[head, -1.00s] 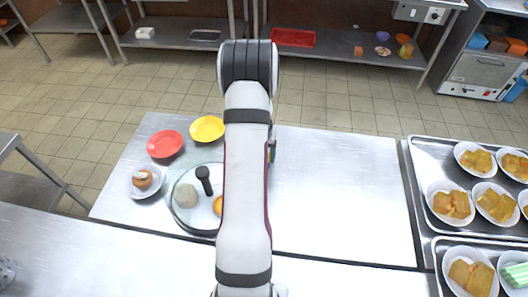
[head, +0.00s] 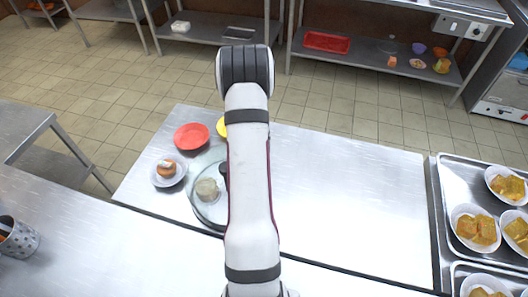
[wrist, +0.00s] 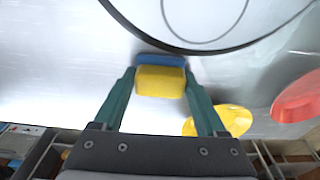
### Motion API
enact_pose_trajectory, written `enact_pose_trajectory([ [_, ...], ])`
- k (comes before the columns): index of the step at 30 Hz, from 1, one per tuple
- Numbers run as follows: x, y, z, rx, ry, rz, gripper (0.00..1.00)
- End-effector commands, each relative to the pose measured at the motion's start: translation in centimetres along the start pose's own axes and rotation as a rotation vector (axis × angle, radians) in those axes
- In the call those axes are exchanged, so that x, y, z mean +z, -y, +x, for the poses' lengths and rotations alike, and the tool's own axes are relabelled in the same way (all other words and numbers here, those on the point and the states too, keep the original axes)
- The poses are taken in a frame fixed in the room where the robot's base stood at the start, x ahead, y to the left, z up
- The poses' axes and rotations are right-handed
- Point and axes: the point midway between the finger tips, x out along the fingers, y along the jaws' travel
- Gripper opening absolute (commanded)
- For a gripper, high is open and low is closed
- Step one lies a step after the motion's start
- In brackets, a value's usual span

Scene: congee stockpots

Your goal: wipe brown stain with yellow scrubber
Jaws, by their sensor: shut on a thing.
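The yellow scrubber (wrist: 160,82) is a small block with a blue layer along its far side. In the wrist view it sits between the two green fingers of my gripper (wrist: 159,84), which is shut on it. It is close to the bare steel tabletop; I cannot tell whether it touches. In the head view my arm hides both gripper and scrubber. I see no brown stain in either view.
A glass lid (head: 198,210) with a dark rim lies left of my arm; its rim (wrist: 150,35) passes just beyond the scrubber. A red bowl (head: 191,137), a yellow bowl (wrist: 232,119) and a small plate (head: 156,180) are nearby. The table's right (head: 350,205) is clear.

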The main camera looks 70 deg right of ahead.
Motion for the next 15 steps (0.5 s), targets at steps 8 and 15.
enact_pose_trajectory([
  [8,0.0,-2.4,0.0,0.001,0.001,0.002,0.22],
  [15,0.0,-4.6,0.0,0.001,0.002,0.002,0.22],
])
